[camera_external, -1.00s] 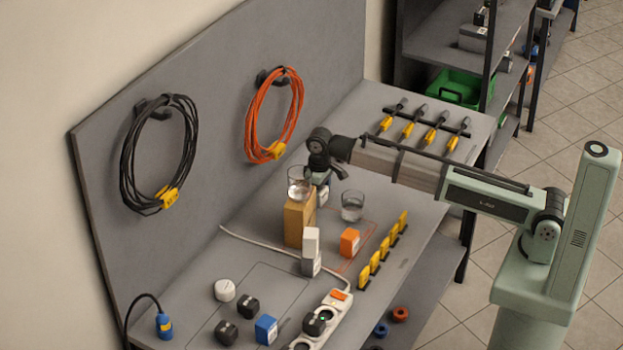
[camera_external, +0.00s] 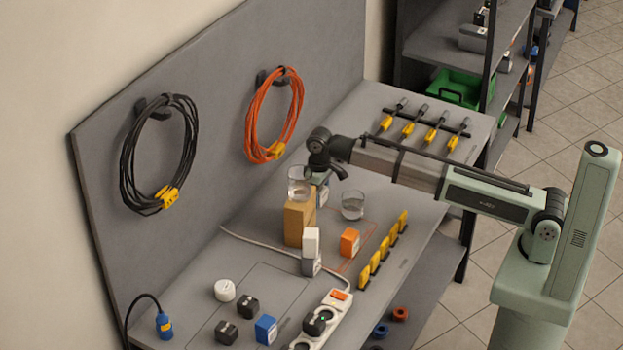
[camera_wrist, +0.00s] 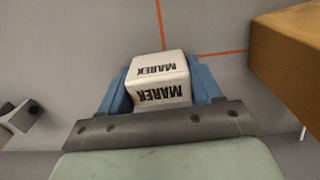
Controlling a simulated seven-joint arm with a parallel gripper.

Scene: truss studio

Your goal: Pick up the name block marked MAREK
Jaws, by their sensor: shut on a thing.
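The name block marked MAREK (camera_wrist: 158,73) is white with black lettering on two visible faces. In the wrist view it sits between the two blue fingers of my gripper (camera_wrist: 160,80), which are shut on its sides. In the external view my gripper (camera_external: 321,185) points down behind the brown box and beside a glass, so most of the block is hidden there. I cannot tell whether the block touches the bench.
A brown box (camera_external: 294,226) bears a glass (camera_external: 299,182) close beside my gripper. Another glass (camera_external: 352,206) stands to the right. A white block on a grey one (camera_external: 311,253), an orange block (camera_external: 349,243) and several upright yellow pieces (camera_external: 375,262) stand nearer.

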